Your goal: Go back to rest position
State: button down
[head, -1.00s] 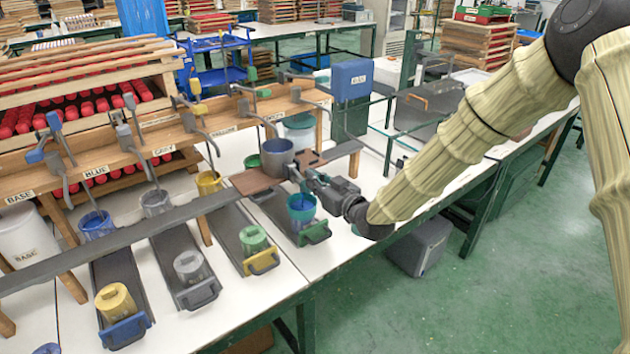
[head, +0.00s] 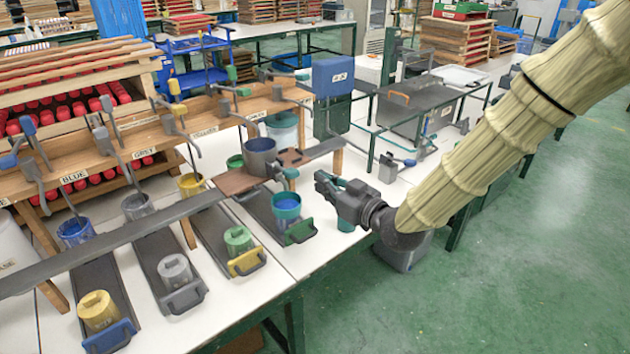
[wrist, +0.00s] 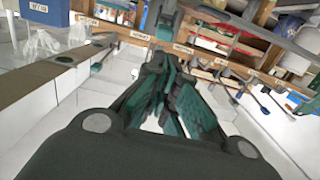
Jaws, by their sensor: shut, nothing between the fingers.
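My gripper (head: 322,182) is shut and empty in the head view, held above the white table just right of a teal cup with blue contents (head: 286,206). My arm reaches to it from the upper right. In the wrist view my gripper's dark green fingers (wrist: 172,95) are closed together, pointing toward the wooden tap rack. Part of the table directly below my gripper is hidden by it.
A grey pot (head: 260,160) stands on the raised dark rail left of my gripper. Green, grey and yellow cups sit on dark sliding trays to the left. A wooden rack (head: 110,172) with several taps stands behind. Open green floor (head: 520,260) lies right.

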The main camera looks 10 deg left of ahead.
jog(key=shift+s+d, duration=0.2)
jog(key=s+d+f+m+g+h, duration=0.15)
jog(key=s+d+f, duration=0.3)
jog(key=f, duration=0.55)
jog(key=s+d+f+m+g+h, duration=0.1)
jog(key=s+d+f+m+h, duration=0.3)
jog(key=f, duration=0.5)
jog(key=s+d+f+m+g+h, duration=0.15)
jog(key=s+d+f, duration=0.35)
jog(key=f, duration=0.5)
jog(key=s+d+f+m+g+h, duration=0.1)
jog(key=s+d+f+g+h, duration=0.1)
jog(key=s+d+f, duration=0.3)
jog(key=s+d+f+m+g+h, duration=0.1)
jog(key=s+d+f, duration=0.4)
jog(key=s, duration=0.8)
jog(key=s+d+f+m+g+h, duration=0.1)
jog(key=s+d+f+g+h, duration=0.2)
jog(key=s+d, duration=0.5)
notch_tip(320, 180, down, 3)
jog(key=shift+s+d+r+g, duration=0.15)
jog(key=shift+s+d+g, duration=0.05)
jog(key=shift+s+g, duration=0.3)
